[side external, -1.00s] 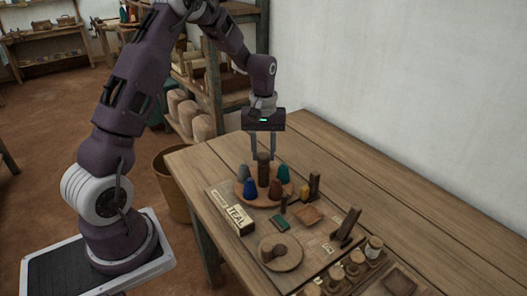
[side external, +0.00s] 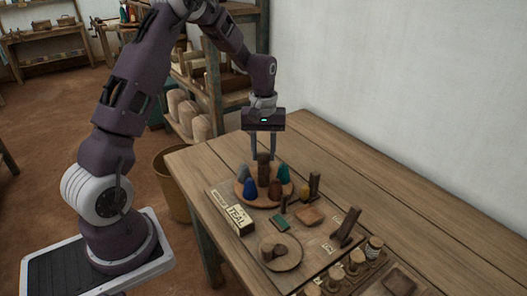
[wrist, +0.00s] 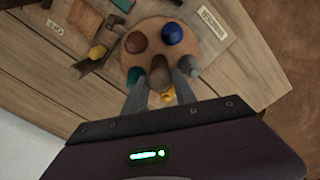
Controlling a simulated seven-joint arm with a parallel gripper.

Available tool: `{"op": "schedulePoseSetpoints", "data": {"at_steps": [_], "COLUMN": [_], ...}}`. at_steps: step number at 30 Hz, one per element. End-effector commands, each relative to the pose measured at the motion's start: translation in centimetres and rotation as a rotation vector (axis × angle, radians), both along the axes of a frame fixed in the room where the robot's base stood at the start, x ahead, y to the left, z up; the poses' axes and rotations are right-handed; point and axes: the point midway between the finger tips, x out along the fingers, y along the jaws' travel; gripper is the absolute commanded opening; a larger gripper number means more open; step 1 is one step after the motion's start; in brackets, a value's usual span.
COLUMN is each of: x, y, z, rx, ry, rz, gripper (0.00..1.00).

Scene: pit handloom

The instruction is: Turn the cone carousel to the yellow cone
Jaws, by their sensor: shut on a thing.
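The cone carousel is a round wooden disc (side external: 251,201) with a dark upright centre post (side external: 263,170). My gripper (side external: 263,158) points straight down and is shut on the top of this post. A grey cone (side external: 243,175), a blue cone (side external: 249,189), a dark red cone (side external: 275,190) and a teal cone (side external: 283,174) stand around it. In the wrist view the yellow cone (wrist: 168,96) shows partly behind the post, between my fingers, on the side toward my gripper's body. In the side view I cannot make it out behind the post.
A box marked TEAL (side external: 239,220) lies at the carousel's front left. A dark upright block with a yellow piece (side external: 304,191) stands close on the right. A small green tile (side external: 280,222) and a round wooden dish (side external: 281,264) lie in front. The table's back right is clear.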

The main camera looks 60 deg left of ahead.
Motion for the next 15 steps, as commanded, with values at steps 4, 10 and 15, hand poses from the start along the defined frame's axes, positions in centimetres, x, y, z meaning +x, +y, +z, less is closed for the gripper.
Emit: {"op": "schedulePoseSetpoints", "data": {"at_steps": [4, 10, 15], "x": [0.02, 0.03, 0.05], "y": [0.05, 0.03, 0.04], "z": [0.11, 0.11, 0.11], "rx": [0.0, 0.002, 0.001], "ry": [-0.001, -0.001, -0.002], "rz": [-0.024, -0.123, -0.264], "gripper": [0.0, 0.0, 0.0]}}
